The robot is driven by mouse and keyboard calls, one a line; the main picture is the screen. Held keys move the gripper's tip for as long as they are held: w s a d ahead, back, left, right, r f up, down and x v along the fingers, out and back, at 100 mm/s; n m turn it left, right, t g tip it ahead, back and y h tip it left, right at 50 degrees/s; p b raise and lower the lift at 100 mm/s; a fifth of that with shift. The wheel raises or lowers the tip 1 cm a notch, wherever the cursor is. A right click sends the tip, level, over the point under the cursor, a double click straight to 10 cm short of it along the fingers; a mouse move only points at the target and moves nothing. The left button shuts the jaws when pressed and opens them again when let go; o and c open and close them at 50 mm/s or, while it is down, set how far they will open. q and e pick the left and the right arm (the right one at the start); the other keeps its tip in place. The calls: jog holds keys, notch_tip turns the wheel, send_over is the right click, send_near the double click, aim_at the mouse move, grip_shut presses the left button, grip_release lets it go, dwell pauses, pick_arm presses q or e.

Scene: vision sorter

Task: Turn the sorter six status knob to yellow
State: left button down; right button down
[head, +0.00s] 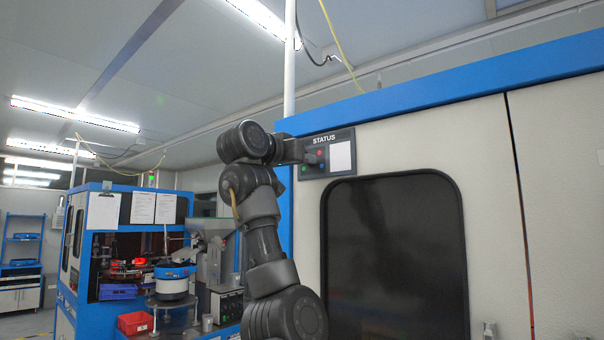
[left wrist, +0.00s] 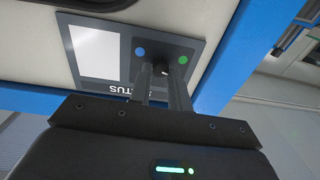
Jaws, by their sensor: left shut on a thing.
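The dark STATUS panel (head: 327,152) is on the upper left part of the white machine front, with a white sheet on its right half. The left wrist view shows the same panel (left wrist: 114,62) upside down, with a blue dot and a green dot beside the fingers. My left gripper (left wrist: 162,72) is shut on the dark status knob (left wrist: 160,69), which is mostly hidden between the fingers. I cannot tell which colour the knob points to. No yellow dot is visible.
A large dark window (head: 397,260) lies below the panel. A blue rim (head: 450,85) runs along the machine's top and left edge. Another blue machine with a red bin (head: 135,323) stands further back at left. Open floor shows at far left.

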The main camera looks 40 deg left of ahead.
pick_arm(q)
jog(key=m+b, duration=0.4)
jog(key=m, duration=0.2)
jog(key=shift+f+m+h, duration=0.1)
jog(key=shift+m+h, duration=0.2)
dwell(0.4)
jog(key=c, duration=1.7)
grip_release()
jog(key=shift+c, duration=0.2)
jog(key=o, duration=0.4)
jog(key=shift+w, duration=0.2)
jog(key=shift+o, duration=0.2)
jog(key=shift+s, duration=0.1)
